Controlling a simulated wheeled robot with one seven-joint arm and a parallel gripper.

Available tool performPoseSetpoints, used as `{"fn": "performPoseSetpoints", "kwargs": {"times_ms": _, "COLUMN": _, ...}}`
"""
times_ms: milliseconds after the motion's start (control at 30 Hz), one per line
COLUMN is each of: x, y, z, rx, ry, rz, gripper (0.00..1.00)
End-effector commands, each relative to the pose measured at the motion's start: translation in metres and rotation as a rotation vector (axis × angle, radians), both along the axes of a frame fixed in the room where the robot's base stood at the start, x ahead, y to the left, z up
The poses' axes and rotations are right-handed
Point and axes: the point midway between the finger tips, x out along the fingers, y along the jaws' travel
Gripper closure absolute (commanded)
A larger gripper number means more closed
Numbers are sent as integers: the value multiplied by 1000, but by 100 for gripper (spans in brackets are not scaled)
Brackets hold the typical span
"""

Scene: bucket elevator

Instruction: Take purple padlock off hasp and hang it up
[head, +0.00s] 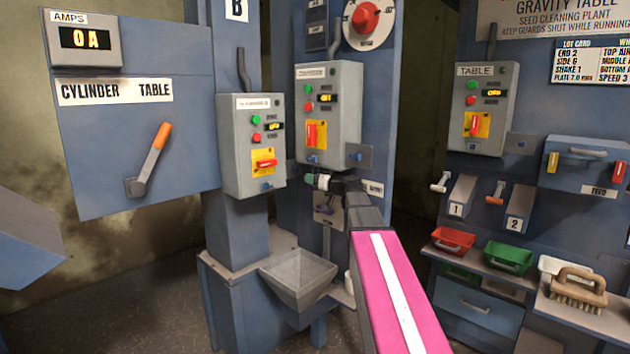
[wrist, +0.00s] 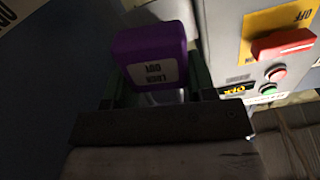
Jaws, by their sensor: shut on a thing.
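The purple padlock (wrist: 150,55) fills the upper middle of the wrist view, its white label reading "LOCK OUT" upside down. My gripper (wrist: 150,85) is shut on it, with dark green fingers on either side of its body. In the head view my gripper (head: 320,182) is just below the middle control box (head: 328,115), and only a small bit of the padlock (head: 309,178) shows. The shackle is mostly hidden; I cannot tell whether it passes through a hasp. The middle box has a red handle (head: 312,135) on a yellow plate, standing upright.
Another control box (head: 252,145) with a sideways red handle is close on the left. A grey hopper (head: 298,275) is below my gripper. A grey plate (head: 330,208) is partly hidden behind it. The TABLE box (head: 480,108) and coloured bins (head: 508,257) are at right.

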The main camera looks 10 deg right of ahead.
Motion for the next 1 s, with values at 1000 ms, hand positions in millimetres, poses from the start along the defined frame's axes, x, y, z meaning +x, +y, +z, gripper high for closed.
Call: {"fn": "performPoseSetpoints", "kwargs": {"times_ms": 1000, "x": 42, "y": 30, "z": 0, "rx": 0, "ry": 0, "rz": 1, "gripper": 75}}
